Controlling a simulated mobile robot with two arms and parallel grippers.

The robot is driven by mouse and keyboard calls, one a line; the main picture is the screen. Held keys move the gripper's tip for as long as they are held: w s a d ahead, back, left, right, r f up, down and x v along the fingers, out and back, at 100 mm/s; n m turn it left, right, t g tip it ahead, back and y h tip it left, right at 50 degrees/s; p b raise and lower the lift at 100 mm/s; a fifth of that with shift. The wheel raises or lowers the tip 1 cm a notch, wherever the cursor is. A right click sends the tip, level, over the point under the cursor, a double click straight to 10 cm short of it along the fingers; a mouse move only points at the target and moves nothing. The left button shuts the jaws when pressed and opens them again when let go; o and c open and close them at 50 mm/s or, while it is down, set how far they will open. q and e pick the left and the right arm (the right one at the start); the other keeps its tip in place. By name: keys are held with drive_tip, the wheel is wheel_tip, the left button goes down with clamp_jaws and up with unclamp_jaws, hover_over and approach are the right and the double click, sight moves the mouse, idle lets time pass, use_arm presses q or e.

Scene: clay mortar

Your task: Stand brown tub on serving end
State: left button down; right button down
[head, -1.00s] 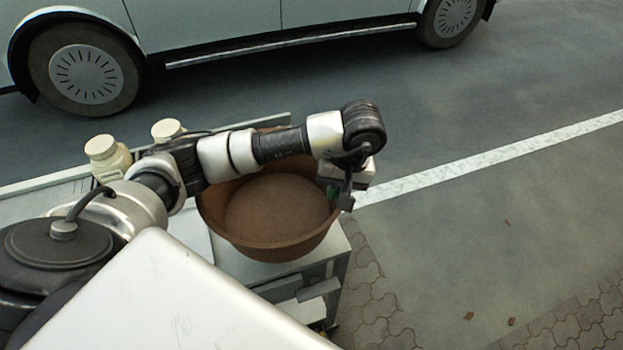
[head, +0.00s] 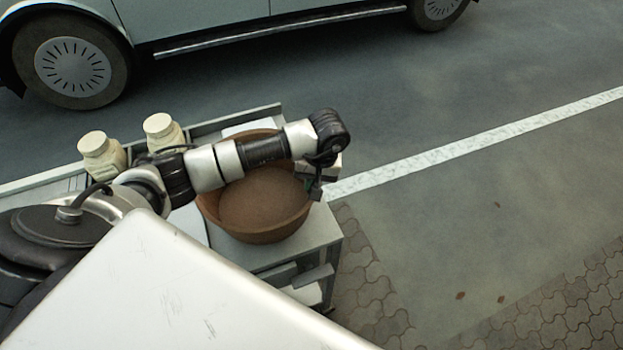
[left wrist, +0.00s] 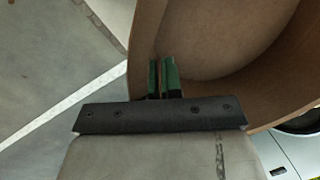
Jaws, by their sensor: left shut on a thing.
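The brown tub (head: 262,205) is a wide, round, upright bowl at the right end of the pale serving counter (head: 322,226) in the head view. I cannot tell whether its base touches the counter or hangs just above it. My left gripper (head: 315,190) is shut on the tub's right rim. In the left wrist view, the green-padded fingers (left wrist: 165,78) are close together at the wall of the tub (left wrist: 220,40). My left arm crosses over the tub and hides part of its back. My right gripper is out of view.
Two cream jars (head: 102,155) (head: 163,132) stand on the counter left of the tub. A raised ledge (head: 235,118) runs along the back. A van (head: 225,15) stands beyond on the road. Open paving (head: 370,290) lies right of the counter.

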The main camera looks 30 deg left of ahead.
use_arm(q)
drive_tip(key=shift+f, duration=0.15)
drive_tip(key=c, duration=1.3)
unclamp_jaws()
drive_tip(key=shift+r, duration=0.35)
wheel_tip(320, 180, up, 11)
drive_tip(key=w+d+b, duration=0.1)
drive_tip(key=d, duration=0.1)
drive_tip(key=shift+r, duration=0.2)
